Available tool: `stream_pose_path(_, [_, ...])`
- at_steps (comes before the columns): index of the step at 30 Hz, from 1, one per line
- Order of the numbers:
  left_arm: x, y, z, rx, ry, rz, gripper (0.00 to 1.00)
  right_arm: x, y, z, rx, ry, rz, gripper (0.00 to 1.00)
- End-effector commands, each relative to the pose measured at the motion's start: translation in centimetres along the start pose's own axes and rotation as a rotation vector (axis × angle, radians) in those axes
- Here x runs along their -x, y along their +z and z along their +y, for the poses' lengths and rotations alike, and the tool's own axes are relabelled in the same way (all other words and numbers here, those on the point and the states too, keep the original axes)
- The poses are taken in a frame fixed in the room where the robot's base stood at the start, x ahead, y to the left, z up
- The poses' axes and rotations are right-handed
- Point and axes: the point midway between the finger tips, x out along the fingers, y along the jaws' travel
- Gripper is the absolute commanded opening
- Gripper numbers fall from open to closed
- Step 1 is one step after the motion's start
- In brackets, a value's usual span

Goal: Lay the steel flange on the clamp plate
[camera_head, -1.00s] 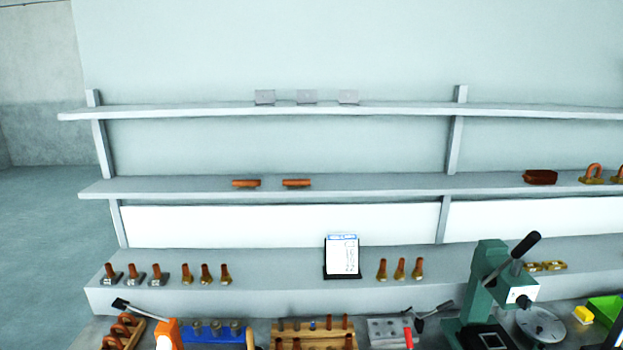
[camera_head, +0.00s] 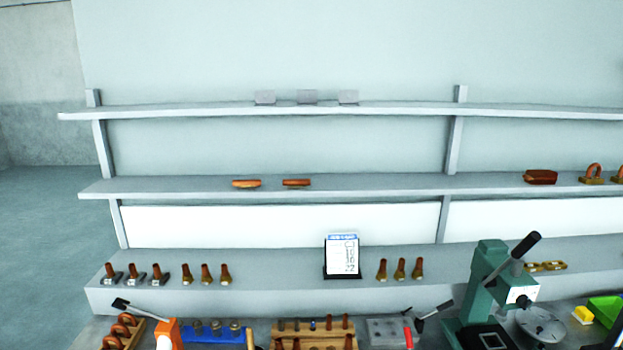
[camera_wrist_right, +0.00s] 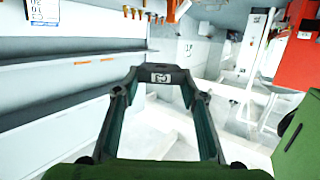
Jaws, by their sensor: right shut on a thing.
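My right gripper (camera_wrist_right: 160,88) fills the middle of the right wrist view. Its two fingers are shut on a dark grey piece with a white label (camera_wrist_right: 160,75), which spans the fingertips and looks like the steel flange. It is held in the air, with no plate under it in that view. In the head view a light grey plate with holes (camera_head: 382,329), likely the clamp plate, lies at the bottom edge, beside a dark-handled toggle clamp (camera_head: 434,312). Nothing is seen lying on the plate. My left gripper is in neither view.
A green press (camera_head: 485,275) stands right of the plate, with a round steel disc (camera_head: 541,326) beside it. A wooden rack (camera_head: 290,333) and a blue block (camera_head: 205,333) are to the left. Shelves behind hold copper-coloured parts and a document stand (camera_head: 342,257).

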Motion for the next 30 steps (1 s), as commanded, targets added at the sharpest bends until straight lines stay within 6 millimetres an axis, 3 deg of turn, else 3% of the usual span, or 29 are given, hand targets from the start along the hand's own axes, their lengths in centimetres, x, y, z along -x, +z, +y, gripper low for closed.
stream_pose_path(5, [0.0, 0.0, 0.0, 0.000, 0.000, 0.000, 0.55, -1.1, 1.2, 0.7, -0.013, 0.053, 0.010, 0.08])
stream_pose_path(6, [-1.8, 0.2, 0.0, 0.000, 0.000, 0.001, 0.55, -1.3, 3.1, 0.7, -0.010, 0.050, 0.003, 0.08])
stream_pose_path(21, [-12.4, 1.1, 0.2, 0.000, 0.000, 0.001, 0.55, -3.3, 13.5, 0.7, -0.007, 0.048, 0.002, 0.08])
stream_pose_path(30, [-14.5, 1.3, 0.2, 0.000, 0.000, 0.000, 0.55, -3.8, 15.5, 0.7, -0.007, 0.048, 0.002, 0.08])
